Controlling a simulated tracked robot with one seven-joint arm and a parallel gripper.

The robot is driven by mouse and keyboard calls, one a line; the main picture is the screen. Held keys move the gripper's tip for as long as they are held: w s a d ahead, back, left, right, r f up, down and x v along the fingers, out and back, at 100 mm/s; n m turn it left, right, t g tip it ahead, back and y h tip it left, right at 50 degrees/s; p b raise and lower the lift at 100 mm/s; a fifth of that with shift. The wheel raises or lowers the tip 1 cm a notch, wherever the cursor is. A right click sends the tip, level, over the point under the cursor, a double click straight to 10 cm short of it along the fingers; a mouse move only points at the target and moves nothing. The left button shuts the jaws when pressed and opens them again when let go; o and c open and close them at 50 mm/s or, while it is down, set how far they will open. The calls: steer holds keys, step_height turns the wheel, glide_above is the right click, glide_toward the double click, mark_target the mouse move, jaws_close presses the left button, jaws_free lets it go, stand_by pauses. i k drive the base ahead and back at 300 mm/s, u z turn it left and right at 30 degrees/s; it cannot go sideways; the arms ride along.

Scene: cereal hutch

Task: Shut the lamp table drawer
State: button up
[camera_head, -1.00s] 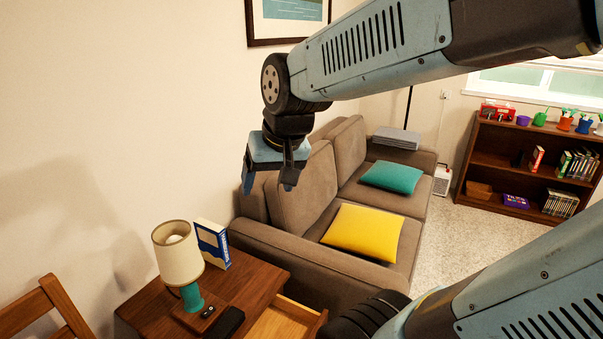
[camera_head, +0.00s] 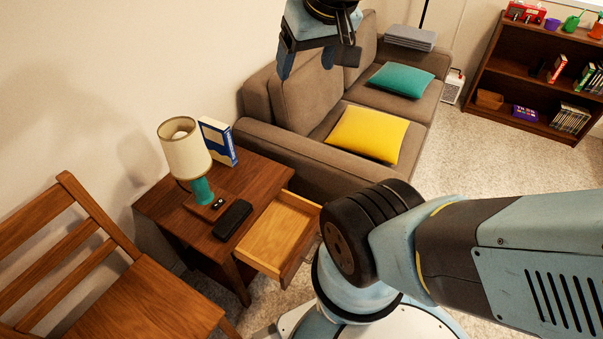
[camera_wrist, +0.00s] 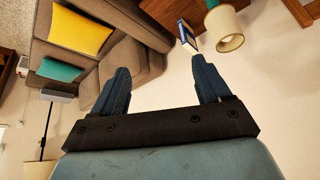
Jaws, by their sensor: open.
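The lamp table (camera_head: 160,206) is dark wood and stands against the wall. Its drawer (camera_head: 276,235) is pulled out toward the right, and its pale interior looks empty. A lamp (camera_head: 186,150) with a cream shade and teal base stands on the table; its shade also shows in the wrist view (camera_wrist: 224,28). My gripper (camera_head: 302,68) is in the air above the sofa back, well above and beyond the drawer. In the wrist view my gripper's blue fingers (camera_wrist: 162,85) are spread apart with nothing between them. The drawer cannot be made out in the wrist view.
A blue and white book (camera_head: 218,142) and a black case (camera_head: 233,219) are on the tabletop. A wooden chair (camera_head: 145,300) stands at left. The sofa (camera_head: 290,160) is just behind the drawer. Carpet is open at right before the bookcase (camera_head: 530,75).

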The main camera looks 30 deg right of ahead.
mark_target(278, 244)
steer(key=z, duration=0.65)
steer(key=k, duration=1.65)
steer(key=u, duration=0.6)
steer(key=i, duration=1)
steer(key=z, duration=0.05)
